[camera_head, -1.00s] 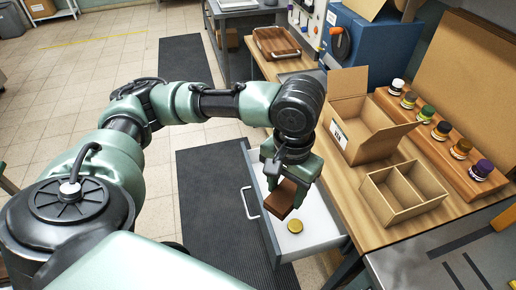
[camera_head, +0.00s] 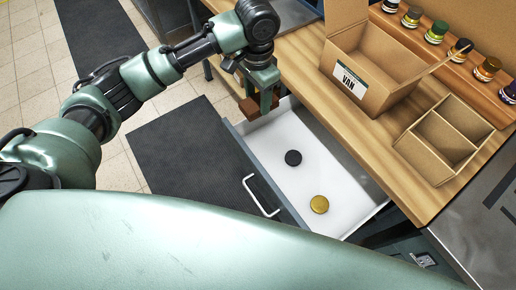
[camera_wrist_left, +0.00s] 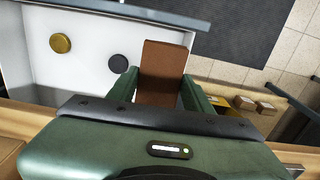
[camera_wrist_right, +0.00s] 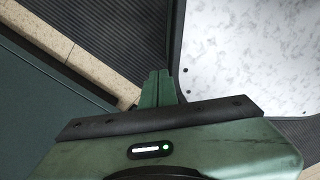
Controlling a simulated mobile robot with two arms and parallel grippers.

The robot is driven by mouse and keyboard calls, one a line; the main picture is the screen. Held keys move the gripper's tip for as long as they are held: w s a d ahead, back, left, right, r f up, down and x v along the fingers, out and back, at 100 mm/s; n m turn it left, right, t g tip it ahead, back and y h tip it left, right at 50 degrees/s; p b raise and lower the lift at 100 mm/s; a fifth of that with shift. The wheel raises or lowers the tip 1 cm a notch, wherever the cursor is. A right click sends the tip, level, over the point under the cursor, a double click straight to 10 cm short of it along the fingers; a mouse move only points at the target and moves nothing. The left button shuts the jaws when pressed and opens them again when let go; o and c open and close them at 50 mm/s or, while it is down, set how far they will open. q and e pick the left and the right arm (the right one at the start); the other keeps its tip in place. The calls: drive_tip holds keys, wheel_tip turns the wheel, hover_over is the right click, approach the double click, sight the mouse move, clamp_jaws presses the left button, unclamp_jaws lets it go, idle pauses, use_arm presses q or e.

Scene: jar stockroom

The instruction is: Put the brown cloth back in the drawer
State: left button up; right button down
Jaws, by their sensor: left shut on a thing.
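The brown cloth (camera_head: 249,107), a folded block, is held in my left gripper (camera_head: 262,104) at the far-left corner of the open drawer (camera_head: 318,152). In the left wrist view the cloth (camera_wrist_left: 163,72) sits between the two fingers, over the drawer's edge; I cannot tell its exact height. The drawer has a white floor and holds a black round lid (camera_head: 293,158) and a gold round lid (camera_head: 319,204), both apart from the cloth. My right gripper (camera_wrist_right: 158,80) shows only in its wrist view, its fingers together with nothing between them.
The wooden bench (camera_head: 300,62) runs above the drawer. On it stand an open box (camera_head: 375,65) marked VAN, a divided cardboard tray (camera_head: 446,140) and a rack with several jars (camera_head: 436,32). A dark mat (camera_head: 185,150) lies on the floor before the drawer.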

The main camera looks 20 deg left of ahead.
use_arm(q)
wheel_tip(320, 180, down, 16)
drive_tip(key=shift+w+d, duration=0.1)
drive_tip(key=shift+f, duration=0.25)
wheel_tip(320, 180, down, 4)
drive_tip(key=shift+b, duration=0.4)
drive_tip(key=shift+f, duration=0.15)
drive_tip(key=shift+f, duration=0.1)
drive_tip(key=o, duration=0.9)
